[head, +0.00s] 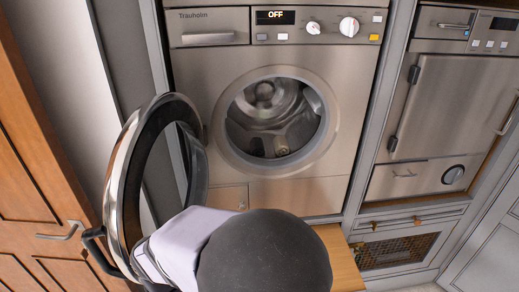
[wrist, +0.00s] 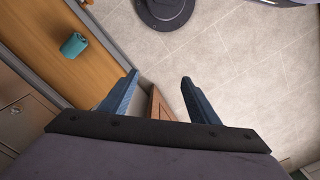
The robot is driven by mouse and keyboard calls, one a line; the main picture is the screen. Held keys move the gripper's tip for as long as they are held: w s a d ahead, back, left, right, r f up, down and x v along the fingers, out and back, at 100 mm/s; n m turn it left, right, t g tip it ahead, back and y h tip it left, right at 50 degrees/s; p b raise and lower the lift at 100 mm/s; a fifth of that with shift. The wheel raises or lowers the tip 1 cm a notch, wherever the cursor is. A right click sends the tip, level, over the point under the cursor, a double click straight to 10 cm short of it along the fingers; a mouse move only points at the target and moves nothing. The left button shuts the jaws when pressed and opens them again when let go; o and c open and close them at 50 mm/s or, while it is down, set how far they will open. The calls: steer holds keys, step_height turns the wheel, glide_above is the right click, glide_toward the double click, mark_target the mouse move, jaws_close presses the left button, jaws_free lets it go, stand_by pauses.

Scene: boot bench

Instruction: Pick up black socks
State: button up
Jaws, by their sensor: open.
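I cannot make out any black socks in either view. My gripper (wrist: 158,79) shows in the wrist view with its two blue fingers apart and nothing between them. Below it lie pale floor tiles and a brown wooden edge. In the head view the gripper itself does not show; a dark rounded part and a pale link of my arm fill the bottom middle. The washing machine (head: 190,105) has its round door (head: 117,190) swung open to the left. Its drum (head: 275,115) is seen inside, with small unclear shapes at its lower part.
A teal, roughly cylindrical object (wrist: 73,45) lies on a wooden surface (wrist: 110,80) left of my fingers. An oven-like appliance (head: 430,120) stands right of the washer, above a mesh-fronted drawer (head: 395,250). A wooden panelled door (head: 25,190) is at left. Tiled floor (wrist: 240,60) is open.

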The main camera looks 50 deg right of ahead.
stand_by(0.3)
steer(key=shift+o, duration=0.9)
